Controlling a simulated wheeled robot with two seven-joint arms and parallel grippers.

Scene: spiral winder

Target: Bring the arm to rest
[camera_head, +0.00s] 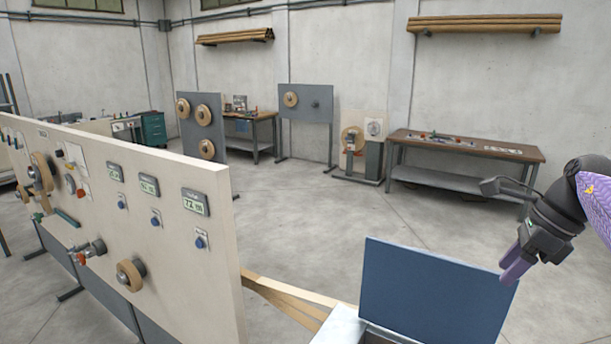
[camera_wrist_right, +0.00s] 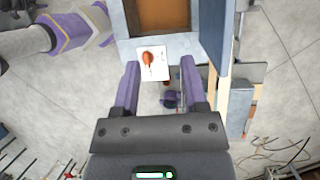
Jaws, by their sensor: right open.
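My right arm comes in from the right edge of the head view. Its gripper (camera_head: 516,266) hangs in the air with purple fingers pointing down, to the right of and a little above the upright blue panel (camera_head: 430,292). In the right wrist view the two purple fingers of the right gripper (camera_wrist_right: 163,78) stand wide apart with nothing held between them. My left gripper is not in the head view.
A cream panel (camera_head: 205,270) with dials and knobs stands at left. A pale box edge (camera_head: 345,328) sits beside the blue panel. Open floor (camera_head: 320,220) and a workbench (camera_head: 465,145) lie behind.

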